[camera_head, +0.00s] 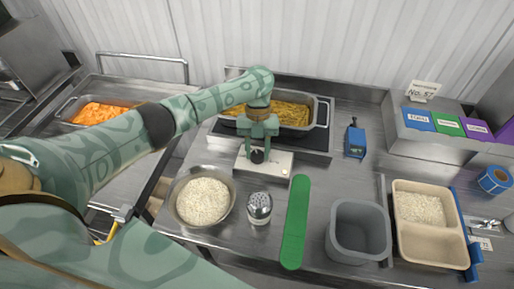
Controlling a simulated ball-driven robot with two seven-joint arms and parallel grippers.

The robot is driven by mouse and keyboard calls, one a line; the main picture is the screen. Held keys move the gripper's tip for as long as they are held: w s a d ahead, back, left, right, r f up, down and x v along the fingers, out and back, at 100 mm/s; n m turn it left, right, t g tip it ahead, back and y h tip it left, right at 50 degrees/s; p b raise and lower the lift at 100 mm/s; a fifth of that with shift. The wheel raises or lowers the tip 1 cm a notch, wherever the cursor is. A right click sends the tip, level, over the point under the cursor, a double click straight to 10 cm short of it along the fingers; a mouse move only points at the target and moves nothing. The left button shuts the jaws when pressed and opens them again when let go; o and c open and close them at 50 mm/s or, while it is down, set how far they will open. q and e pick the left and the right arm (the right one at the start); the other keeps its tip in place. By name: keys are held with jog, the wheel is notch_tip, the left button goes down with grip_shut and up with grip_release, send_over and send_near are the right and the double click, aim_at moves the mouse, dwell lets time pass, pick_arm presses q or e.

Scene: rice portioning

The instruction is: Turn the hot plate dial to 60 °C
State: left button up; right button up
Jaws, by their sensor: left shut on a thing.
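The hot plate's light front panel (279,162) faces me, and its dark dial (257,156) sits toward the panel's left. My left gripper (257,148) reaches down over the panel with its fingers shut on the dial. The dial's markings and setting are too small to read. A grey pan of yellow-brown food (321,112) stands on the hot plate, partly hidden by my left arm. My right gripper is not in view.
A bowl of rice (204,200), a shaker (259,207), a green strip-shaped object (295,222) and a grey bin (358,230) stand in front. A divided tray with rice (447,247) is at right. A blue device (356,139) stands right of the hot plate.

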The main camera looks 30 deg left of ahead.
pick_arm(q)
jog(key=shift+m, duration=0.3)
dwell(0.4)
jog(key=o, duration=1)
jog(key=p+v, duration=0.3)
jog(key=v, duration=1.3)
jog(key=shift+w+d+r, duration=0.1)
jog(key=shift+w, duration=0.15)
